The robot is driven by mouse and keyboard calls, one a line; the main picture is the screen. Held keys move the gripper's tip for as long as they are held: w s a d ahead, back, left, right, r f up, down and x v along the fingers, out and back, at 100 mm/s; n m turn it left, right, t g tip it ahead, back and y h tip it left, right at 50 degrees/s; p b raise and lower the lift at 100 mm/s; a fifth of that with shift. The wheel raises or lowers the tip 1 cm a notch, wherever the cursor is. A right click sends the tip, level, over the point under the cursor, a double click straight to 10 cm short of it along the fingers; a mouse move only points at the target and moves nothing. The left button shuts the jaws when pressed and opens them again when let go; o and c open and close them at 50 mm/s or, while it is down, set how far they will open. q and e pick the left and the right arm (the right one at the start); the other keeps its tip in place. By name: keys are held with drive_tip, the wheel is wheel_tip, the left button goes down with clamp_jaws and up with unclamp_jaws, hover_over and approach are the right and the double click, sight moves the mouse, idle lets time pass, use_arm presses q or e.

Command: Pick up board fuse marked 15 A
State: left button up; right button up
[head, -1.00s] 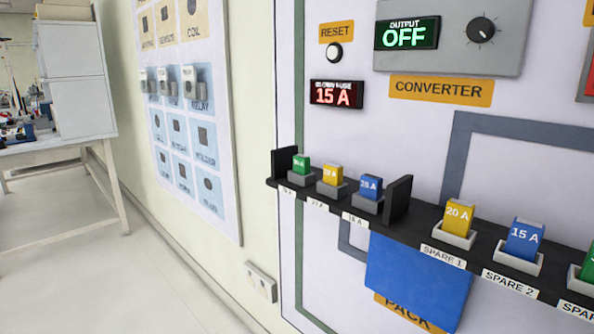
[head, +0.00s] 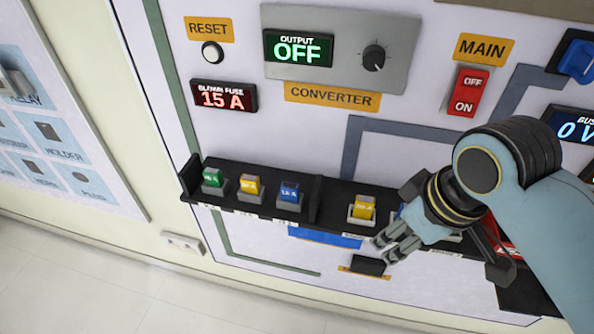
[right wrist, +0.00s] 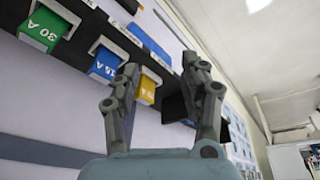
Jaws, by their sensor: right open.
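The blue board fuse (head: 289,192), whose small marking looks like 15 A, sits in a grey socket at the right end of the left shelf group. Beside it are a yellow fuse (head: 249,185) and a green fuse (head: 212,178). My right gripper (head: 388,247) is open and empty, below and in front of the spare fuses, right of the board fuse. In the right wrist view, its spread fingers (right wrist: 163,68) show near a blue spare fuse (right wrist: 105,65) marked 15 A and a yellow spare fuse (right wrist: 147,88). My left gripper is out of view.
A black divider (head: 315,200) stands between the board fuses and the yellow spare (head: 362,208). My right arm hides part of the spare row. A dark handle (head: 368,265) sits below the shelf. The blown-fuse display (head: 223,96) reads 15 A. Space before the board fuses is clear.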

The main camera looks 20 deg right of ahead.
wheel_tip(320, 180, up, 5)
drive_tip(key=w+a+n, duration=0.1)
drive_tip(key=w, duration=0.1)
drive_tip(key=n+y, duration=0.3)
drive_tip(key=n, duration=0.3)
approach(292, 186)
drive_tip(key=shift+n+g, duration=0.3)
drive_tip(key=shift+n, duration=0.1)
drive_tip(key=x, duration=0.6)
drive_tip(key=p+x, duration=0.1)
drive_tip(key=x, duration=0.2)
drive_tip(key=shift+w+a+f, duration=0.15)
drive_tip(key=shift+w+f, duration=0.1)
drive_tip(key=shift+w, duration=0.15)
clamp_jaws()
